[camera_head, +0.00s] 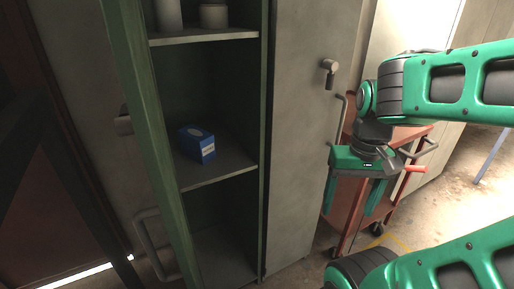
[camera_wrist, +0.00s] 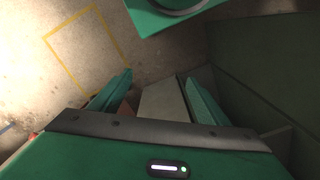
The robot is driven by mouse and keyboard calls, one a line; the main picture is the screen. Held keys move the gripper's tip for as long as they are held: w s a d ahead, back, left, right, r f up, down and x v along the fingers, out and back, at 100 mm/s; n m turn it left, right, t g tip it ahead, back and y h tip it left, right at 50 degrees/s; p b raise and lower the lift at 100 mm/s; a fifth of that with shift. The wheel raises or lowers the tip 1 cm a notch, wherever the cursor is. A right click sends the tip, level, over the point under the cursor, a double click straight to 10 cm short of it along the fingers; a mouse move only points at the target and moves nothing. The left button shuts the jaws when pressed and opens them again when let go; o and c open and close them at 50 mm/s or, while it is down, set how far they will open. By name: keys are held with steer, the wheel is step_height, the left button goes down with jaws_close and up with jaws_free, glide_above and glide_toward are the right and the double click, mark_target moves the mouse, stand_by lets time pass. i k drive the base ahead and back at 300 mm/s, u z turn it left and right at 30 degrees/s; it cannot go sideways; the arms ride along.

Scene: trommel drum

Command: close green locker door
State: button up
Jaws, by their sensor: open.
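The green locker door (camera_head: 143,110) stands open at the left in the head view, seen nearly along its green edge. Its outer face carries a knob-like handle (camera_head: 124,121) and a bar handle (camera_head: 155,245). The locker's shelved inside shows to the right of this door. My gripper (camera_head: 352,203) is to the right of the locker, fingers pointing down, in front of a red cart. It is open and empty, well apart from the door. The wrist view also shows the two spread fingers (camera_wrist: 157,92); I cannot make out the open door there.
A grey locker door (camera_head: 305,140) with a handle (camera_head: 330,70) lies closed right of the opening. A blue box (camera_head: 197,144) sits on the middle shelf (camera_head: 220,169). The red cart (camera_head: 350,190) stands behind my gripper. Open floor (camera_head: 475,215) lies at the right.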

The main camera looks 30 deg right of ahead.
mark_target(123, 20)
steer(key=u, duration=0.2)
steer(key=k, duration=1.2)
steer(key=u, duration=0.4)
